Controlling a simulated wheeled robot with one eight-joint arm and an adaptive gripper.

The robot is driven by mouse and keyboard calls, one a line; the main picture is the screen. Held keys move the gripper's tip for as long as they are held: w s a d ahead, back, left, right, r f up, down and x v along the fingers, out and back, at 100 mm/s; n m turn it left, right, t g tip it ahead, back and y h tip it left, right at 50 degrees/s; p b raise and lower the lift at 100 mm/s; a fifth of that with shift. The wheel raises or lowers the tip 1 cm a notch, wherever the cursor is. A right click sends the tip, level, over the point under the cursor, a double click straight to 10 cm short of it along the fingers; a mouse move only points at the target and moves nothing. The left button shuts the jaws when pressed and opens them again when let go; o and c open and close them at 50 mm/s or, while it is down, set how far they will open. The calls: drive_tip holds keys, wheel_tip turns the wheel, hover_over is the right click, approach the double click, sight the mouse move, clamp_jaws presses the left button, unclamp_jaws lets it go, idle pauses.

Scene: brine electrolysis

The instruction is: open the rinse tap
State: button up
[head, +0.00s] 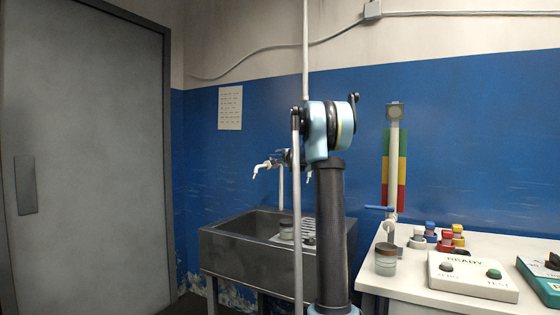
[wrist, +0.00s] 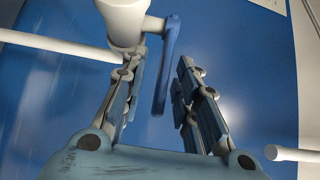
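The rinse tap shows in the head view as a white spout (head: 262,167) above the sink, with its pipe partly hidden by my arm. In the wrist view, its white body (wrist: 122,22) is at the top, with a blue lever (wrist: 168,68) hanging down from it. My gripper (wrist: 163,58) is open, its two fingers on either side of the lever. The lever is closer to the left finger; I cannot tell whether they touch. In the head view my gripper (head: 285,157) is small and partly hidden behind my arm, beside the tap.
A white bench (head: 405,287) at right holds a jar, coloured pieces and a button box (head: 470,278). A pipe with a blue lever (head: 379,208) rises behind it. A grey door (head: 85,150) is at left.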

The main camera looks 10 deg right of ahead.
drive_tip(key=shift+w, duration=0.35)
